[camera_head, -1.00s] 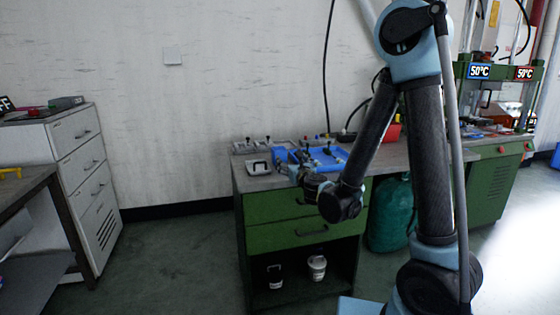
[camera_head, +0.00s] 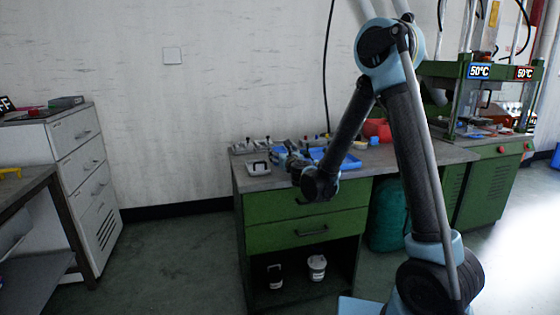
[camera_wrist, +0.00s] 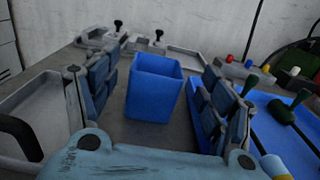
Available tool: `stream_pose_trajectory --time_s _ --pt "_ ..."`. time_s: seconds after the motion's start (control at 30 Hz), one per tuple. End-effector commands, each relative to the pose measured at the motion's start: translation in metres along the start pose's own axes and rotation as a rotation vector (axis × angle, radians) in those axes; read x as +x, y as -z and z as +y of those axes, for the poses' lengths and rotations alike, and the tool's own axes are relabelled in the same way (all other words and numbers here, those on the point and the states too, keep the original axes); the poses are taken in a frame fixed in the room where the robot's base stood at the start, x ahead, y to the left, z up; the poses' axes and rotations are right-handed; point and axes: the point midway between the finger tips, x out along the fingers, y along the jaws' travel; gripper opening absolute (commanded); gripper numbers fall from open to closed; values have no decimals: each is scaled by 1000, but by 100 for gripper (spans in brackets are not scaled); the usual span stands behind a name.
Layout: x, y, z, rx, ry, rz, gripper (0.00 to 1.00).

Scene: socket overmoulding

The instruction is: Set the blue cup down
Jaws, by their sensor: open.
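The blue cup (camera_wrist: 153,90) is a square, open-topped box. In the wrist view it stands upright on the grey bench top, between the two fingers of my gripper (camera_wrist: 156,97). The fingers are spread wide, with gaps on both sides of the cup. In the head view my gripper (camera_head: 289,158) is over the bench (camera_head: 243,181), and I cannot make out the cup behind it. A blue tray (camera_wrist: 258,135) lies just right of the right finger.
Grey metal trays (camera_wrist: 45,108) lie left of the gripper, and small grey fixtures with black knobs stand behind the cup. Green-handled tools (camera_wrist: 283,112) lie in the blue tray. Red containers (camera_head: 377,130) stand farther right on the bench, near the green press (camera_head: 470,105).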

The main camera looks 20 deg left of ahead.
Motion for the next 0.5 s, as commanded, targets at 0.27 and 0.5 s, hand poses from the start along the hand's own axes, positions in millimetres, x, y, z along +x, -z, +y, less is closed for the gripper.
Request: stream_pose_trajectory --time_s 0.27,0.5 --pt "35 3 1 0 1 1 75" --pt "47 3 2 -1 -1 1 75"
